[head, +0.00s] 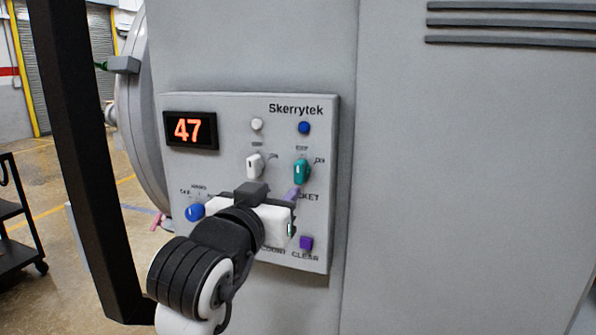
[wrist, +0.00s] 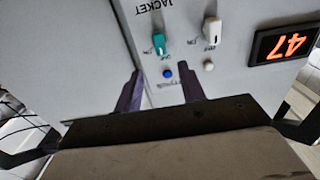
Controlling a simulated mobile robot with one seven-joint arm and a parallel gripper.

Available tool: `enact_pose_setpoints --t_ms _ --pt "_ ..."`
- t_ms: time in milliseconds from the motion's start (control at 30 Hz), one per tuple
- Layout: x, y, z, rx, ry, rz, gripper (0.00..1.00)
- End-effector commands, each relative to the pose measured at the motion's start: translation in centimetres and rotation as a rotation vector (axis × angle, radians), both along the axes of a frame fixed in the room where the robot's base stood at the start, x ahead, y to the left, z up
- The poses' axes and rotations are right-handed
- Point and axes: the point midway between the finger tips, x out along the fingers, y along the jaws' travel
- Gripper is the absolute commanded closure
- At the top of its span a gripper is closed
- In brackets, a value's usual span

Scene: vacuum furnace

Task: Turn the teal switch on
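The teal switch (head: 301,171) is a small knob on the grey Skerrytek panel, right of a white switch, under a blue round button. Small lettering sits above it and to its right; I cannot read its setting surely. In the upside-down wrist view the teal switch (wrist: 159,43) lies beyond the fingertips, between their lines and apart from both. My gripper (wrist: 160,74) is open and empty, its two purple fingers spread. In the head view my gripper (head: 292,195) is in front of the panel's lower part, below the teal switch, hiding some controls.
Bare cabinet wall lies to the right.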

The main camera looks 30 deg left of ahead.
Motion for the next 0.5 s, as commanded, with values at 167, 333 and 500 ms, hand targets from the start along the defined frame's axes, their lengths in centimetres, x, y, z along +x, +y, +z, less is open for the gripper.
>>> enact_pose_setpoints --t_ms 167,333,500 --pt "3.8 0.9 0.1 -0.003 0.003 -0.001 0.60" --pt "7.2 1.7 0.2 -0.002 0.003 0.000 0.60" --pt "9.8 2.4 0.2 -0.001 0.000 0.001 0.60"
